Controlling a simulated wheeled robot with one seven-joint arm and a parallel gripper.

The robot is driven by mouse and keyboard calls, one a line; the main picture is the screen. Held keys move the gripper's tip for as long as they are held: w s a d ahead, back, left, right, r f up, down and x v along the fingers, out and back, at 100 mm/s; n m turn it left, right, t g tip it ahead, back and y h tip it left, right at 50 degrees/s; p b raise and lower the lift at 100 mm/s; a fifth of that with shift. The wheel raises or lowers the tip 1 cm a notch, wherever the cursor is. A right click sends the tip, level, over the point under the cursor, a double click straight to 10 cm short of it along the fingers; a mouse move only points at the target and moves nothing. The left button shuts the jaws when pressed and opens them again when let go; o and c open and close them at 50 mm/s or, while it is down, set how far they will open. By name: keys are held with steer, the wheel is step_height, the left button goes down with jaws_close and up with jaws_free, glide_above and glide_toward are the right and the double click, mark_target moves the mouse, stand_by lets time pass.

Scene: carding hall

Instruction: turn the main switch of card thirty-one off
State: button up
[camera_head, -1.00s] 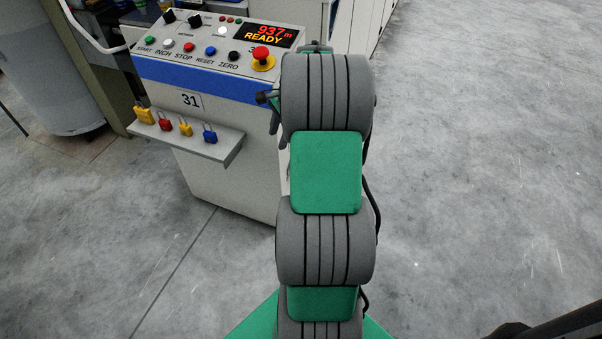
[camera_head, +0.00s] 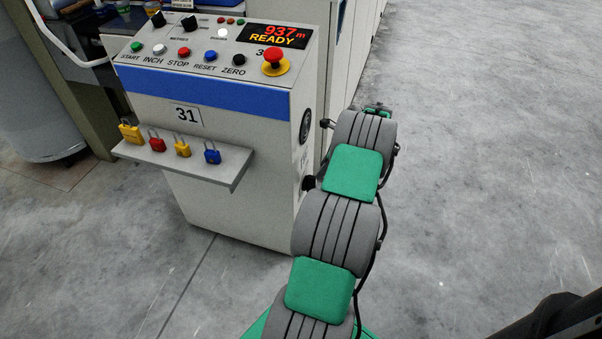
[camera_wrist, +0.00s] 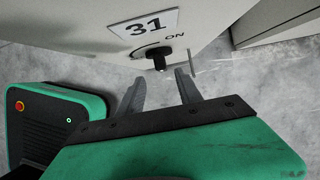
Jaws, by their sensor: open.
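In the wrist view, the main switch (camera_wrist: 159,58) is a black knob on a pale panel, with an ON mark at its upper right. A plate reading 31 (camera_wrist: 146,24) sits just above it. Which way the knob points is hard to tell. My gripper (camera_wrist: 159,78) is open and empty, its two grey fingers reaching toward the knob, one on each side of it in the picture. A gap seems to remain between fingertips and knob. In the head view, card 31's console (camera_head: 215,185) stands left of my arm, its display (camera_head: 273,37) reading 937 m, READY. My gripper is hidden there.
A shelf (camera_head: 190,165) with several coloured padlocks juts from the console front. A red emergency button (camera_head: 274,60) and a row of push buttons are on top. A grey drum (camera_head: 35,95) stands at the left. The concrete floor (camera_head: 480,170) at the right is clear.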

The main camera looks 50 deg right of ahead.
mark_target(314, 178)
steer(key=b+x, duration=0.1)
steer(key=x, duration=0.3)
steer(key=b+x, duration=0.1)
steer(key=x, duration=0.3)
steer(key=shift+w, duration=0.25)
steer(key=shift+r, duration=0.1)
steer(key=shift+c, duration=0.2)
jaws_close()
